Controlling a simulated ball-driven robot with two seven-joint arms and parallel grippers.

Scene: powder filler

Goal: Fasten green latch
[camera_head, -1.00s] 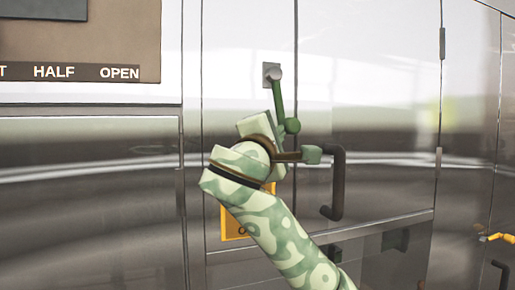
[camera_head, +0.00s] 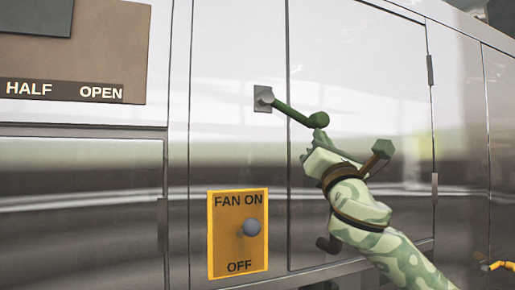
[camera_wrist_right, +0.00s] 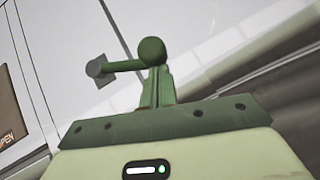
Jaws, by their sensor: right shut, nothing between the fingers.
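The green latch (camera_head: 294,110) is a bar with a round knob at its end, turning on a grey pivot on the steel front. It slants right and down from the pivot, and its knob end lies across the door seam. My right gripper (camera_head: 319,137) is shut and empty, with its fingertips just below the knob. In the right wrist view the latch (camera_wrist_right: 124,66) has its knob directly above the tips of my shut fingers (camera_wrist_right: 157,85). They look very close, but I cannot tell whether they touch. My left gripper is not in view.
A yellow fan switch plate (camera_head: 222,238) with a grey knob is below the latch. The dark door handle (camera_head: 328,244) is mostly hidden behind my right arm. A panel marked HALF and OPEN (camera_head: 100,50) is at upper left.

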